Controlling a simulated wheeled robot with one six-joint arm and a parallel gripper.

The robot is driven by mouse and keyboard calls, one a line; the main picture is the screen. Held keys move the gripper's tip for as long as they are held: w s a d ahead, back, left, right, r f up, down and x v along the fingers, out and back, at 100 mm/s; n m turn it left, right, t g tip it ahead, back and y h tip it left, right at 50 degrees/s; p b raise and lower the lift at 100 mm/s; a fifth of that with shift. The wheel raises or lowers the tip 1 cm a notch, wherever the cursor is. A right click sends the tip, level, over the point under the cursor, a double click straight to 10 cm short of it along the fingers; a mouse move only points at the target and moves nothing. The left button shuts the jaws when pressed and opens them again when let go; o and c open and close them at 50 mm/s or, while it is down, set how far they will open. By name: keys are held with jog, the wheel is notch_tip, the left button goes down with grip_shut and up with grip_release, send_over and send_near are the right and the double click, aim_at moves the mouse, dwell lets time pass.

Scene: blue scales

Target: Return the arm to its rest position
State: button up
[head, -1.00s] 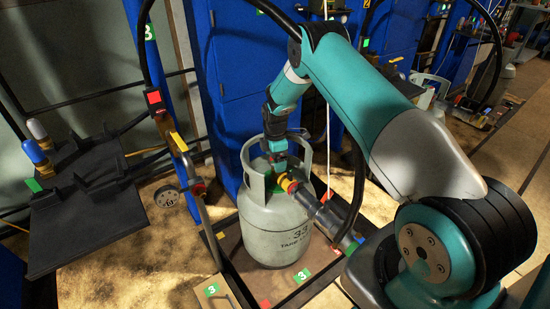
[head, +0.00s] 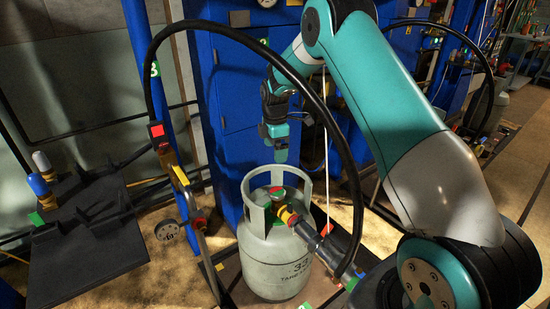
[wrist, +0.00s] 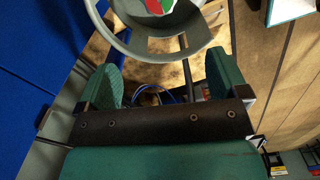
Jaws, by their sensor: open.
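My gripper (head: 281,152) hangs pointing down above the grey gas cylinder (head: 268,268) in the head view. In the wrist view my gripper (wrist: 162,80) has its two teal fingers spread apart with nothing between them. The cylinder's collar (wrist: 148,47) shows at the top of that view, beyond the fingers and apart from them. My arm is bent, with its elbow raised at the top of the head view.
A black connector with yellow and red rings (head: 310,232) sits at the cylinder's valve. A black hose (head: 338,140) arches over the cylinder, in front of my arm. Blue cabinets (head: 235,95) are behind.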

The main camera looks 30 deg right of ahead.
jog(key=shift+r, duration=0.2)
dwell(0.4)
jog(key=s+a+r+m+y, duration=0.2)
jog(key=s+a+r+m, duration=0.2)
jog(key=s+a+r, duration=1.25)
jog(key=s+a+r+m+y, duration=0.15)
jog(key=s+a, duration=0.35)
jog(key=s, duration=0.5)
jog(key=s+a+m+y, duration=0.15)
jog(key=s+a, duration=0.25)
jog(key=s, duration=0.6)
notch_tip(320, 180, up, 17)
jog(key=m+p, duration=0.1)
jog(key=p, duration=1.5)
jog(key=shift+w+a+f+h, duration=0.15)
jog(key=shift+w+h, duration=0.05)
jog(key=shift+h, duration=0.2)
